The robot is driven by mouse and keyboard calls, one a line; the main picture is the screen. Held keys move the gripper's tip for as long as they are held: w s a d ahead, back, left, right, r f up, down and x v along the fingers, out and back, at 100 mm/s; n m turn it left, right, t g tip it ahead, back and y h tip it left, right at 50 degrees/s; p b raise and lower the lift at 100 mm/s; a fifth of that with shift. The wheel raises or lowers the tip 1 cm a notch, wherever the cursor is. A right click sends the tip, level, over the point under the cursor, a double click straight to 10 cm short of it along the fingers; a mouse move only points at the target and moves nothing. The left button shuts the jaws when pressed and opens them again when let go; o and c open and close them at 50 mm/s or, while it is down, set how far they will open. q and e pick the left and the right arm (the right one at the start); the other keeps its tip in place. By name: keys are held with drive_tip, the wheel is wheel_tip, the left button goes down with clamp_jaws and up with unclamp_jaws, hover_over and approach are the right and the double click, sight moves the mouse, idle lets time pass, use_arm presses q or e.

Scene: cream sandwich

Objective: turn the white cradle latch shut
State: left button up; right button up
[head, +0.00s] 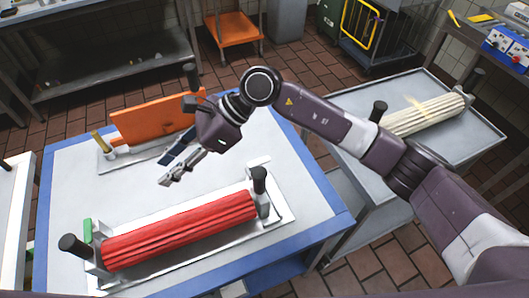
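A red ribbed roller (182,229) lies in a pale cradle (190,262) on the blue-edged table, with a black upright handle at each end. A small white piece (259,162), which looks like the white latch, sits at the cradle's right end behind the black handle (259,180). I cannot tell how far it is turned. A green piece (87,230) stands at the left end. My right gripper (166,171) is above the table behind the roller, left of the white piece and apart from it. Its fingers are spread and empty. My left gripper is out of view.
An orange board (155,121) stands upright in a holder at the table's back, behind my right gripper. A cream ribbed roller (424,115) lies on a grey tray cart (455,150) at right, partly behind my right arm. The left part of the tabletop (80,185) is clear.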

drive_tip(key=w+d+f+n+t+h, duration=0.1)
drive_tip(key=w+d+f+h, duration=0.15)
drive_tip(key=d, duration=0.25)
drive_tip(key=w+d+f+n+t+h, duration=0.1)
drive_tip(key=w+d+f+h, duration=0.1)
drive_tip(key=w+d+h, duration=0.3)
drive_tip(key=t+h, duration=0.1)
drive_tip(key=h, duration=0.1)
hover_over(265, 159)
drive_tip(key=shift+a+r, duration=0.25)
drive_tip(key=shift+w+d+f+h, duration=0.1)
drive_tip(key=shift+d+f+h, duration=0.05)
drive_tip(key=shift+d+h, duration=0.15)
wheel_tip(265, 159, down, 7)
drive_tip(key=p, duration=0.2)
drive_tip(key=shift+a+f+p, duration=0.1)
drive_tip(key=shift+f+p, duration=0.05)
drive_tip(key=shift+p, duration=0.2)
clamp_jaws()
